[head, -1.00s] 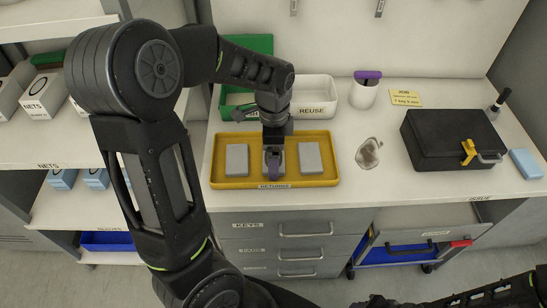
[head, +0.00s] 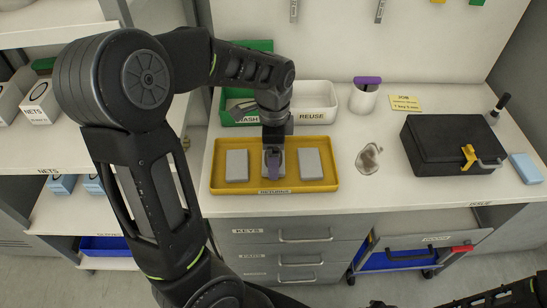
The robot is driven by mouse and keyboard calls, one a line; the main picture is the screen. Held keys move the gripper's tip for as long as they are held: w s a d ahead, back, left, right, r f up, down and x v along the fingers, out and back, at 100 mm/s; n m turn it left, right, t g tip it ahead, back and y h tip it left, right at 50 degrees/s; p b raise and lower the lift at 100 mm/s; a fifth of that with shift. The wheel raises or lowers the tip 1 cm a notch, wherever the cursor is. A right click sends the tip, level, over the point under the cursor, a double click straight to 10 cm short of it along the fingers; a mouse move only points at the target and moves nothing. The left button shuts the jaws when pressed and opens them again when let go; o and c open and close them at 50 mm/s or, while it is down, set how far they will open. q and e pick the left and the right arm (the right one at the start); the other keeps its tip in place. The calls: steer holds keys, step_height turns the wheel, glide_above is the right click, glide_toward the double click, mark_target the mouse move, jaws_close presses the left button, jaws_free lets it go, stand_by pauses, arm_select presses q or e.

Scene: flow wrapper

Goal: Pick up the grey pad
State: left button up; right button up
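Three grey pads lie in the yellow RETURNS tray (head: 328,184) on the counter: a left pad (head: 237,165), a right pad (head: 310,163) and a middle pad (head: 267,172). The middle pad is mostly hidden by my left gripper (head: 274,164), which points down over it. Whether the fingers are open, or touch the middle pad, is hidden. My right arm shows only at the bottom right edge, and its gripper is not in view.
A green WASH bin (head: 232,112) and a white REUSE bin (head: 317,102) stand behind the tray. A white cup with a purple top (head: 365,97) and a clear crumpled item (head: 368,158) are to the right. A black case (head: 450,146) stands farther right.

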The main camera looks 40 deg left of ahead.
arm_select(q)
step_height(320, 180, up, 8)
steer(key=shift+r, duration=0.1)
stand_by(0.7)
